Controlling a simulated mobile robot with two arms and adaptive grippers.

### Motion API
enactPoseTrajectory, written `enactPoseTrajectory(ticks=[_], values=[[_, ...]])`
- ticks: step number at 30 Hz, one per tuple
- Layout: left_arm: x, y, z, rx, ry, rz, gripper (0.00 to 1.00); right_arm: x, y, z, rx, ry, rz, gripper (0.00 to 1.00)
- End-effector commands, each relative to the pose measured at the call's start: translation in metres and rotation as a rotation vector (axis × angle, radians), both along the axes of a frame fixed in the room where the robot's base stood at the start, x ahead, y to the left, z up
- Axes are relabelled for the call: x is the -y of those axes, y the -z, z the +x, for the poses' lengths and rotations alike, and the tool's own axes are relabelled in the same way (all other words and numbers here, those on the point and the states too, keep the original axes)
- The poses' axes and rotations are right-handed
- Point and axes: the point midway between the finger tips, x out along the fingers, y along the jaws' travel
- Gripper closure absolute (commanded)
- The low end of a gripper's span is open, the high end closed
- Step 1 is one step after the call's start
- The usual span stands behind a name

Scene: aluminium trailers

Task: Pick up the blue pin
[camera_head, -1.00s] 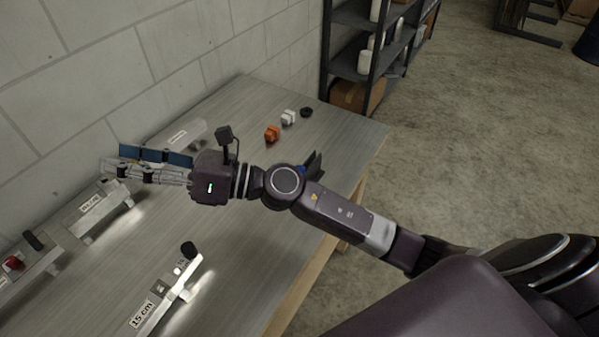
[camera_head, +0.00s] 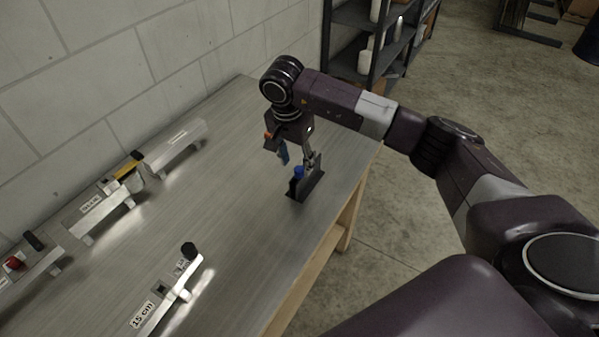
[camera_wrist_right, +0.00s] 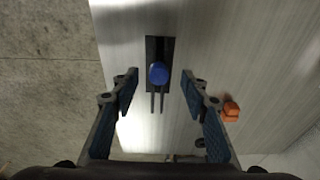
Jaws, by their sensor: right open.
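The blue pin (camera_head: 299,172) stands in a dark holder (camera_head: 306,187) near the right edge of the table in the head view. In the right wrist view the round blue top of the pin (camera_wrist_right: 157,73) shows in the dark holder (camera_wrist_right: 160,50), ahead of and between my fingers. My right gripper (camera_head: 297,160) points down just above and behind the pin. Its fingers (camera_wrist_right: 160,85) are apart with nothing between their pads, and I see no contact with the pin. My left gripper is not in view.
An orange piece (camera_wrist_right: 231,112) lies beside the right finger in the wrist view. Aluminium trailers (camera_head: 100,215) line the wall side of the table, and a 15 cm piece (camera_head: 165,293) lies at the front. The table middle (camera_head: 215,200) is clear.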

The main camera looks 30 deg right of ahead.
Motion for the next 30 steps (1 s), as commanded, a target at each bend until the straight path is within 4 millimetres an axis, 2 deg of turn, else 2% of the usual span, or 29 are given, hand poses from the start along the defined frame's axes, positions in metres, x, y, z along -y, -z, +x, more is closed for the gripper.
enactPoseTrajectory(ticks=[12,15,18,24,25,30], values=[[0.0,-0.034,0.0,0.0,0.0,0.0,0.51,0.012,0.047,0.003,-0.006,0.002,0.003,0.59],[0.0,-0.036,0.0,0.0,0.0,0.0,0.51,0.012,0.062,0.005,-0.004,0.0,0.006,0.59],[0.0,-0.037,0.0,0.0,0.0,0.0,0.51,0.014,0.069,0.005,-0.002,0.0,0.006,0.59],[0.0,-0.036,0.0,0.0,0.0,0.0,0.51,0.014,0.07,0.006,-0.001,0.0,0.005,0.59],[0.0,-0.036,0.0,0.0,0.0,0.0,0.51,0.014,0.07,0.006,-0.001,0.0,0.005,0.6],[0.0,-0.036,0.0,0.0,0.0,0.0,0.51,0.014,0.07,0.006,0.0,0.0,0.006,0.79]])
